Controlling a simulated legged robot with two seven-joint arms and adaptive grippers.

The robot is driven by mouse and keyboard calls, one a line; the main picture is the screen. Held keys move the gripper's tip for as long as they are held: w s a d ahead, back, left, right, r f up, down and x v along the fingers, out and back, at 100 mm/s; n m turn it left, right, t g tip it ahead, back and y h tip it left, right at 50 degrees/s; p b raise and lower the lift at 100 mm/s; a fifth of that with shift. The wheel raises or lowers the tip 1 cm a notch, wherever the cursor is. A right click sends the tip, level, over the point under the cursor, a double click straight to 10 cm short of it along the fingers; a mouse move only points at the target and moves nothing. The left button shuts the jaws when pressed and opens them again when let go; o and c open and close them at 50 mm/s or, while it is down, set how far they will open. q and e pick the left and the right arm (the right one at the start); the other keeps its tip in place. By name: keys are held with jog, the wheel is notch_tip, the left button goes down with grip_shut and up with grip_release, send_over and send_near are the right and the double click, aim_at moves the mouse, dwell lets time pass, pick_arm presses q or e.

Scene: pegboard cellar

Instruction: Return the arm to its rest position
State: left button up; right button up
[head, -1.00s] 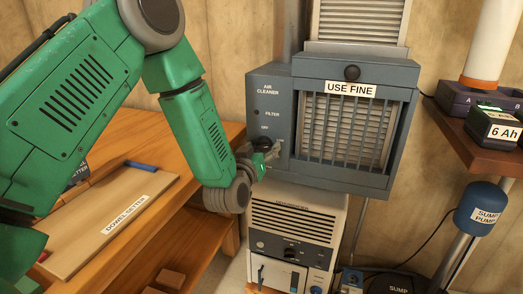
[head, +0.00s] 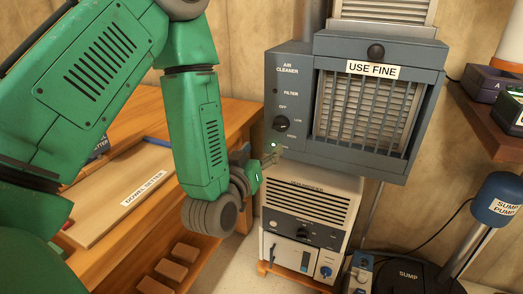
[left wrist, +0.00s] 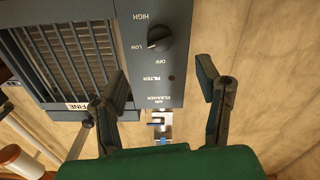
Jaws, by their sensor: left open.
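My left gripper (head: 270,152) is open and empty, just below and left of the control knob (head: 281,124) on the grey air cleaner (head: 289,92). The knob is in plain sight, and I see a gap between it and the fingers. In the left wrist view, the two dark fingers stand wide apart (left wrist: 165,88) with nothing between them. The knob (left wrist: 159,38) shows beyond them, near the LOW and HIGH marks. My green left arm is bent across the left of the head view. My right gripper is not in view.
A wooden bench (head: 238,112) with a dowel setter board (head: 118,208) lies under and behind my left arm. A white dehumidifier (head: 308,207) stands below the air cleaner. A sump pump (head: 495,200) and shelf (head: 488,128) are at right.

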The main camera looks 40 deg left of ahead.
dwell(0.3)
pick_arm(q)
jog(key=s+d+f+m+g+h, duration=0.25)
jog(key=s+f+g, duration=0.5)
jog(key=f, duration=0.65)
jog(key=s+d+f+m+g+h, duration=0.2)
jog(key=s+d+f+g, duration=0.25)
jog(key=s+f, duration=0.7)
jog(key=s+f+g, duration=0.5)
jog(key=s, duration=0.5)
notch_tip(320, 180, up, 13)
jog(key=w+p, duration=0.1)
jog(key=p, duration=1.2)
jog(key=shift+a+f+m, duration=0.15)
jog(key=shift+a+m, duration=0.15)
jog(key=shift+m, duration=0.15)
jog(key=shift+w, duration=0.1)
